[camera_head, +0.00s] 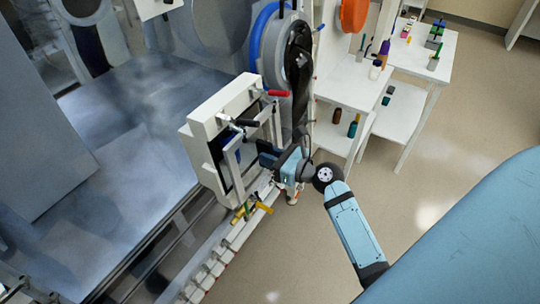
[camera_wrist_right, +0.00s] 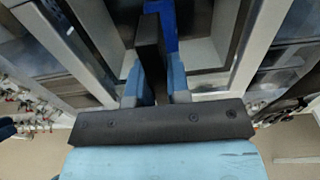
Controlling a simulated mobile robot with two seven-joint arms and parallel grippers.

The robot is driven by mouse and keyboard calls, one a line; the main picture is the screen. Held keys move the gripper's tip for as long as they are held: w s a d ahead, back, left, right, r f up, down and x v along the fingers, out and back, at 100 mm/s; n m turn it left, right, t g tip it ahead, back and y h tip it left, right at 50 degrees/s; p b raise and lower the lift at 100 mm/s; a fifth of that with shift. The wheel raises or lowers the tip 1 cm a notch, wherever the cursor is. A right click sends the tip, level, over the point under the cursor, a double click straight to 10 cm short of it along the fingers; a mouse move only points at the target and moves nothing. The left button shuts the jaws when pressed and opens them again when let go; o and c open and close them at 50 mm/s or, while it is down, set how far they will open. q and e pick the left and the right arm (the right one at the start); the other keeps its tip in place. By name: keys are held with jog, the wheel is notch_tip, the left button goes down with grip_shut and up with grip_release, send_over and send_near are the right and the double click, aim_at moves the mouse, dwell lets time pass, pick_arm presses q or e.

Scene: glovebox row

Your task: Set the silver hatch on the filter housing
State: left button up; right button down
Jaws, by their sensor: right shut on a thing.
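The filter housing (camera_head: 207,125) is a white box frame standing upright at the glovebox front in the head view, with a dark opening facing right. Clamps with a black handle (camera_head: 245,122) and a red handle (camera_head: 278,93) sit on its upper side. The silver hatch (camera_head: 268,122) is a grey frame close in front of that opening. Its edge also shows in the right wrist view (camera_wrist_right: 253,50). My right gripper (camera_head: 268,154) is shut on a black handle (camera_wrist_right: 149,45) in front of the hatch. Any gap between hatch and housing is hard to see. My left gripper is out of view.
A blue ring port (camera_head: 262,28) with a black glove (camera_head: 299,65) hangs just behind the housing. White shelves (camera_head: 352,88) with bottles and a side table (camera_head: 440,70) stand to the right. A yellow-handled part (camera_head: 263,208) lies below the housing. Floor at right is clear.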

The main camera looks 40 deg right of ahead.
aim_at(256, 152)
jog(key=shift+w+a, duration=0.1)
jog(key=shift+w, duration=0.2)
jog(key=shift+w+a+p, duration=0.2)
jog(key=shift+w+p, duration=0.15)
jog(key=shift+p, duration=0.05)
dwell(0.5)
jog(key=shift+w+a+p, duration=0.25)
jog(key=shift+w+p, duration=0.1)
jog(key=shift+w, duration=0.35)
jog(key=shift+w+a+f, duration=0.1)
jog(key=shift+w, duration=0.1)
dwell(0.5)
jog(key=shift+w+p, duration=0.15)
jog(key=shift+p, duration=0.25)
jog(key=shift+w+a, duration=0.15)
dwell(0.5)
jog(key=c, duration=1)
grip_release()
jog(key=shift+f, duration=0.1)
